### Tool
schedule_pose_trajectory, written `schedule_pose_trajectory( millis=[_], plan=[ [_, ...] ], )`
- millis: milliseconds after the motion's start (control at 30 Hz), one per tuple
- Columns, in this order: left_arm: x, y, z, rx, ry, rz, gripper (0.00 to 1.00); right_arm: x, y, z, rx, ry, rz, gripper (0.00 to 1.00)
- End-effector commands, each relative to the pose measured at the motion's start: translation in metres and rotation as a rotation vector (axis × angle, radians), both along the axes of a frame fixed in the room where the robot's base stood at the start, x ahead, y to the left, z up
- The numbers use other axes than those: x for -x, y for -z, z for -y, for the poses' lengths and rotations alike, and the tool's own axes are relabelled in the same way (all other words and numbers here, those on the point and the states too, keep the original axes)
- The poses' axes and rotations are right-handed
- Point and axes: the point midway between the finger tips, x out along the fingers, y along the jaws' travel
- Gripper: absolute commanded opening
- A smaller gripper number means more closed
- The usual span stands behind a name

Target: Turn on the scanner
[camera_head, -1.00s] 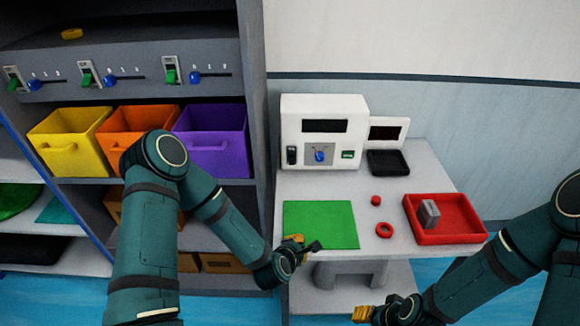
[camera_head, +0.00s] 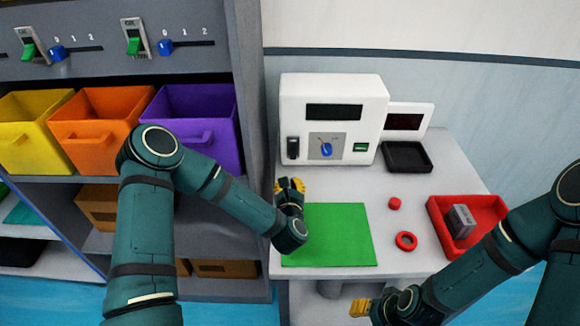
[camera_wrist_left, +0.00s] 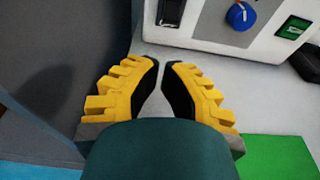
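The scanner (camera_head: 332,105) is a white box at the back left of the table, with a dark display. Its front has a black switch (camera_head: 293,148), a blue knob (camera_head: 326,148) and a green button (camera_head: 361,147). The left wrist view shows the switch (camera_wrist_left: 170,12), the knob (camera_wrist_left: 241,15) and the button (camera_wrist_left: 293,28). My left gripper (camera_head: 289,185) is below and in front of the switch, apart from it. Its fingertips (camera_wrist_left: 163,66) have a narrow gap, with nothing between them. My right gripper (camera_head: 362,307) is low at the table's front, partly hidden by its arm.
A green mat (camera_head: 330,235) lies at the table's front left. A red ring (camera_head: 406,240), a small red piece (camera_head: 394,203) and a red tray (camera_head: 438,217) with a grey block (camera_head: 461,221) lie to its right. A black tray (camera_head: 407,157) sits beside the scanner. A shelf wall borders the left.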

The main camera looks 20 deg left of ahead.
Motion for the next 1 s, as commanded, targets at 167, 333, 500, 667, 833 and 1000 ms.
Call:
schedule_pose_trajectory(
  millis=[167, 333, 500, 667, 833, 1000],
  plan=[
    [0.0, -0.001, 0.0, 0.001, 0.001, 0.001, 0.0, 0.001, 0.0, 0.0, 0.0, 0.0, -0.001, 0.47],
    [0.0, 0.0, 0.0, 0.0, 0.001, 0.0, 0.0, 0.0, 0.0, 0.0, 0.0, 0.0, -0.001, 0.47],
    [-0.011, 0.002, -0.003, -0.001, 0.0, 0.002, 0.0, 0.0, 0.001, 0.0, 0.0, 0.0, 0.0, 0.47],
    [-0.035, 0.007, -0.01, -0.002, -0.001, 0.003, 0.0, -0.001, 0.005, 0.0, 0.0, 0.0, 0.001, 0.47],
    [-0.063, 0.013, -0.018, -0.002, -0.001, 0.003, 0.0, -0.001, 0.008, 0.0, 0.0, 0.0, 0.003, 0.47],
    [-0.084, 0.017, -0.024, -0.001, 0.001, 0.002, 0.0, -0.002, 0.011, 0.0, 0.001, 0.0, 0.004, 0.47]
  ],
)
